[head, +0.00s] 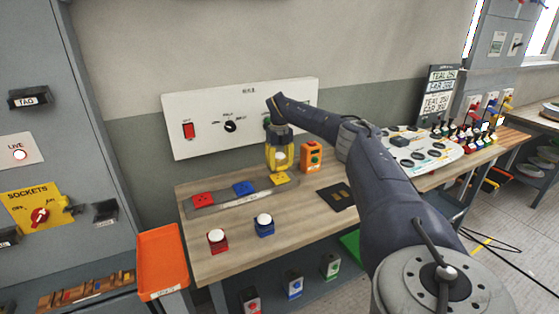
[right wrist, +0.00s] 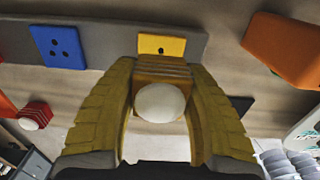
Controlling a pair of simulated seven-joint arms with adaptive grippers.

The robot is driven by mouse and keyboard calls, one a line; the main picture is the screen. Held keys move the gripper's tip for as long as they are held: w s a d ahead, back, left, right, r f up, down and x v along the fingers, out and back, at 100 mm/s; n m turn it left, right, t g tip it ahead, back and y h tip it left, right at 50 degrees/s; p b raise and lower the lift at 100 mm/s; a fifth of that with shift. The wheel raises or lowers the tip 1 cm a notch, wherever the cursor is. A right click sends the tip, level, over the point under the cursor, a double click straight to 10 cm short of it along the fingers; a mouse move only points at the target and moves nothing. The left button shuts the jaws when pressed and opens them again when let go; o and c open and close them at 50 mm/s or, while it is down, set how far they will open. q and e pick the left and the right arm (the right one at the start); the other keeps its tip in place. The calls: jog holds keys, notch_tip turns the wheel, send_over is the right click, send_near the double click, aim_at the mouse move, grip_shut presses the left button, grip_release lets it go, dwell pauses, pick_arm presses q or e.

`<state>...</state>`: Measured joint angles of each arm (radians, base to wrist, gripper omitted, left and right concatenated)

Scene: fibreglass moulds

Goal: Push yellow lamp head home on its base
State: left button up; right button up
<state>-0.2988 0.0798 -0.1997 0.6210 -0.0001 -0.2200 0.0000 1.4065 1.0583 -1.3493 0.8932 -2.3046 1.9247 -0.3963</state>
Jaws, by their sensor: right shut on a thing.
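The yellow lamp head, with a white dome (right wrist: 160,102) and a ribbed body (right wrist: 161,70), is between the yellow fingers of my right gripper (head: 280,165), which is shut on it. In the head view the fingers mostly hide it; its pale dome (head: 279,155) shows between them. The yellow base (head: 283,179) is on the right end of a grey strip (head: 225,196), just under the gripper. In the right wrist view the base (right wrist: 176,47) shows past the lamp head, lined up with it. I cannot tell whether they touch. My left gripper is not in view.
A red base (head: 204,199) and a blue base (head: 243,187) share the strip. A red lamp (head: 217,241) and a blue lamp (head: 264,226) stand in front on the wooden table (head: 300,225). An orange box (head: 311,156) stands close right of the gripper. A white panel (head: 205,100) stands behind.

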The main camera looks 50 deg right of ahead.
aim_at(279, 177)
jog(key=shift+f, duration=1.6)
jog(key=shift+f, duration=0.55)
dwell(1.4)
jog(key=o, duration=1.1)
jog(key=shift+r, duration=5.95)
